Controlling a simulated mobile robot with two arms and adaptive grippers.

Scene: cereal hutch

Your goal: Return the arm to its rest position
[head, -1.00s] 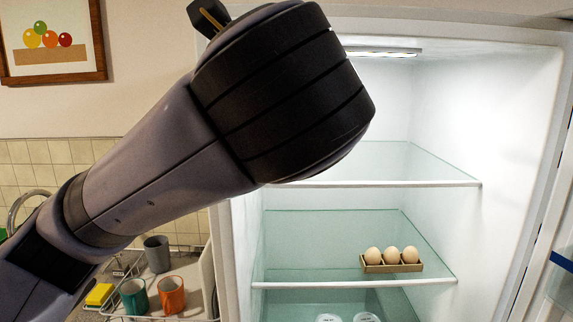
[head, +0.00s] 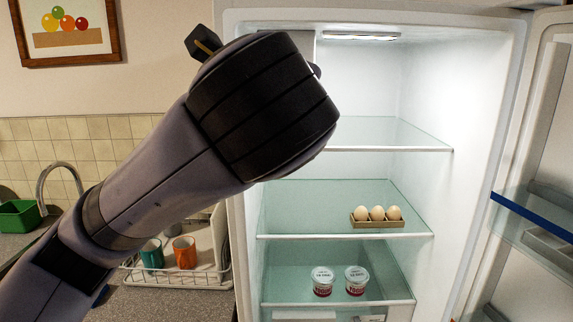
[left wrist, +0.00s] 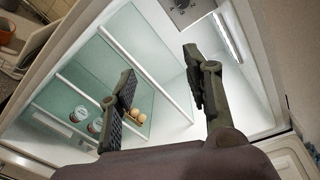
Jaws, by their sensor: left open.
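My left arm (head: 150,185) crosses the head view from the lower left, its dark, ringed joint in front of the fridge's upper left side. The fingers point toward the open, lit fridge (head: 340,18). My right gripper is in neither view.
On the fridge's glass shelves are an egg holder (head: 377,223) with three eggs and, below, two yogurt cups (head: 323,281). The fridge door (head: 545,235) stands open at right. A dish rack (head: 205,275) with mugs, a green tub (head: 18,214) and a faucet (head: 60,167) are at left.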

